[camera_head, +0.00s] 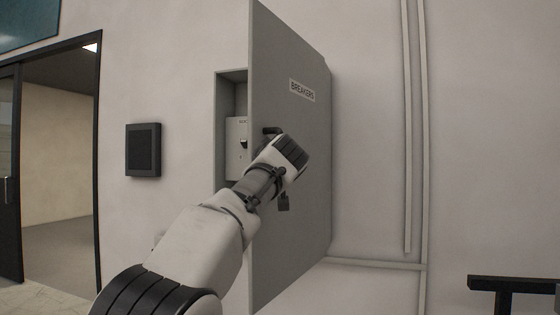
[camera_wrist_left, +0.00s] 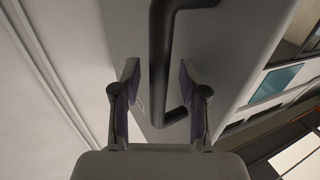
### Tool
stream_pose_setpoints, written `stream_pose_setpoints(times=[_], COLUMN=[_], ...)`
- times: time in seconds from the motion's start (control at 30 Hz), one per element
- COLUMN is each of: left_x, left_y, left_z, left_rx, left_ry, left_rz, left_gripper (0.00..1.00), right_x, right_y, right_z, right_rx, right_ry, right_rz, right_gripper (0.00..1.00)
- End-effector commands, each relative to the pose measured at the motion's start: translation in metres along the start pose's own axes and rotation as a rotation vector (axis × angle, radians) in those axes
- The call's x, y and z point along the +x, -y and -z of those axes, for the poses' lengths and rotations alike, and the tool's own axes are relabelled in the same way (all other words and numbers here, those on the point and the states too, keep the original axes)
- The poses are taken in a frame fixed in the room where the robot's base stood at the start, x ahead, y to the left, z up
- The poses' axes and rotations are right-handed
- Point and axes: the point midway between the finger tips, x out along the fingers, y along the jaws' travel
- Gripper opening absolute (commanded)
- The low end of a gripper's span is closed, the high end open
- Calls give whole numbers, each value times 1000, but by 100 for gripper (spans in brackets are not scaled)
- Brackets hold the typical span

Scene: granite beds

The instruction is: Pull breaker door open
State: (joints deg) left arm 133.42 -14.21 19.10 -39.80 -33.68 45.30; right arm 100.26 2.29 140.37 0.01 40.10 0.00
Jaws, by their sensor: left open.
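The grey breaker door (camera_head: 300,210), labelled BREAKERS, stands swung out from its wall cabinet (camera_head: 233,76) in the head view. Its hinge side is at the right, and its free edge is at the left, nearer to me. A breaker switch box (camera_head: 236,145) shows inside through the gap. My left arm reaches across the door, and its wrist hides most of the hand there. In the left wrist view, my left gripper (camera_wrist_left: 158,82) is open, with one finger on each side of the dark bar handle (camera_wrist_left: 160,60). Contact with the handle cannot be told. My right gripper is not in view.
A black wall panel (camera_head: 143,150) hangs left of the cabinet, beside a dark-framed doorway (camera_head: 98,160). Pale conduits (camera_head: 423,130) run down the wall at right. A black frame-like object (camera_head: 513,286) stands at the lower right.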

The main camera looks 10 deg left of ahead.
Motion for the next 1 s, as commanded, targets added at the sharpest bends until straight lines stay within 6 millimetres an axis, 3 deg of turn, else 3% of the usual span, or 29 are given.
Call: stream_pose_setpoints(times=[0.27,0.6,0.93,1.0], left_x=[-20,-68,-74,-74], left_y=[-1,0,0,0], left_z=[2,0,-1,-1], left_rx=[4,3,2,1], left_ry=[-1,0,1,1], left_rz=[2,0,0,0], left_gripper=[43,43,43,19], right_x=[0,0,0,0], right_y=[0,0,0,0], right_z=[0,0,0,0], right_rx=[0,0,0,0], right_ry=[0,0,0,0], right_rz=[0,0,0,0], right_gripper=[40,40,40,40])
